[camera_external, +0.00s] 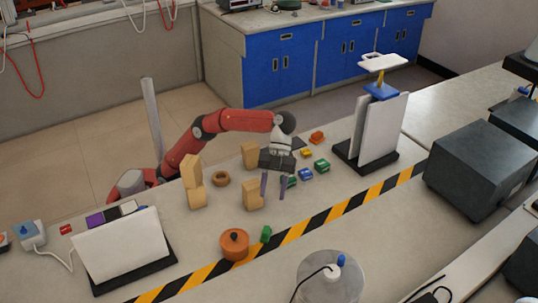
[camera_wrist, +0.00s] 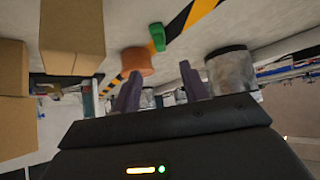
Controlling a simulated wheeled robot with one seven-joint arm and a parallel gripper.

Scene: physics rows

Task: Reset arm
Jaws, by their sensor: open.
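My red and grey arm reaches over the table from the left in the external view. My gripper (camera_external: 273,186) points down over the middle of the table, beside a wooden block (camera_external: 252,195) on its left. Its two purple fingers are apart, with nothing seen between them. In the wrist view my gripper (camera_wrist: 162,90) is also open and empty. A small green block (camera_external: 292,182) lies right behind the fingers, partly hidden by them.
An orange pot (camera_external: 234,244) and a green piece (camera_external: 266,234) sit near the striped tape (camera_external: 318,219). Small coloured blocks (camera_external: 321,165) and white panels (camera_external: 385,130) are to the right.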

